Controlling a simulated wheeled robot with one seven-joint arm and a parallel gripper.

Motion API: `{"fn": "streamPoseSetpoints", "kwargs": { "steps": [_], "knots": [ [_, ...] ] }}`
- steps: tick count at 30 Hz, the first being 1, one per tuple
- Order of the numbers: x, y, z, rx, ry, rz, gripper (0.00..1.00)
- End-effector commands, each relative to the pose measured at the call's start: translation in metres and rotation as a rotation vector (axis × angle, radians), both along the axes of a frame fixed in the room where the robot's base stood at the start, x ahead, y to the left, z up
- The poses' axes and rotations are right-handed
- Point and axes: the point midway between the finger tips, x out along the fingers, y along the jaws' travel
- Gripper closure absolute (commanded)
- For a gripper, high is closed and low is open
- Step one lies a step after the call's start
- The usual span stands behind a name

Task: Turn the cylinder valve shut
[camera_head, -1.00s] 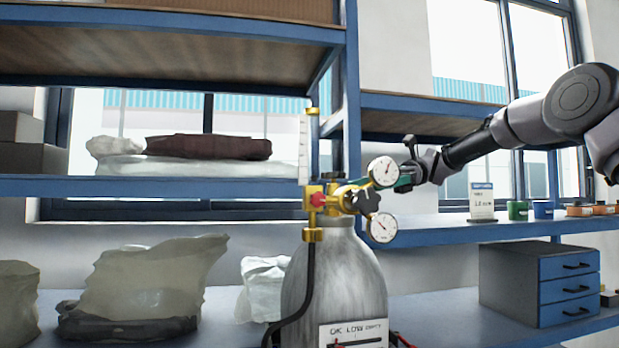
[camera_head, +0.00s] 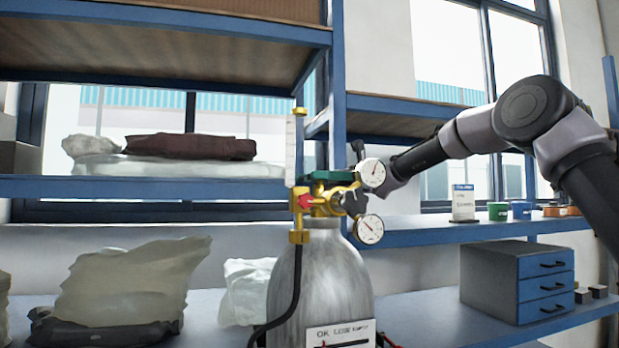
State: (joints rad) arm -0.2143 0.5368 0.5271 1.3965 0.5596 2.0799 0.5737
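A grey gas cylinder (camera_head: 325,285) stands upright at centre with a label on its lower front. On its neck is a brass valve and regulator (camera_head: 322,203) with a red part, a black knob (camera_head: 354,202) and two round white gauges, upper (camera_head: 372,173) and lower (camera_head: 369,229). My gripper (camera_head: 325,177) reaches in from the right, partly behind the upper gauge.
A clear flowmeter tube (camera_head: 294,150) stands left of the valve, with a black hose (camera_head: 290,300) below. Blue shelving (camera_head: 150,187) with bags is behind left.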

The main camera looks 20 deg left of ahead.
Motion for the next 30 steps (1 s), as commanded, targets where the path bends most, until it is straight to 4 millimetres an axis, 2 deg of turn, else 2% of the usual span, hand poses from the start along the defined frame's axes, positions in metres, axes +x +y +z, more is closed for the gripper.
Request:
{"fn": "streamPoseSetpoints", "kwargs": {
  "steps": [9, 10, 14, 15, 16, 17, 24, 30],
  "knots": [
    [-0.0029, 0.0024, -0.0003, -0.001, -0.001, -0.001, 0.01],
    [-0.0029, 0.0024, -0.0003, -0.001, -0.001, -0.001, 0.05],
    [-0.0028, 0.0024, -0.0002, 0.000, -0.001, -0.001, 0.55],
    [-0.0028, 0.0024, -0.0002, 0.000, -0.001, -0.001, 0.70],
    [-0.0028, 0.0024, -0.0002, 0.000, -0.001, -0.001, 0.82],
    [-0.0028, 0.0024, -0.0002, 0.000, -0.001, -0.001, 0.86],
    [-0.0026, 0.0025, 0.0006, 0.000, -0.003, -0.027, 0.86],
    [-0.0013, 0.0039, 0.0006, -0.001, -0.003, -0.122, 0.86]
  ]
}}
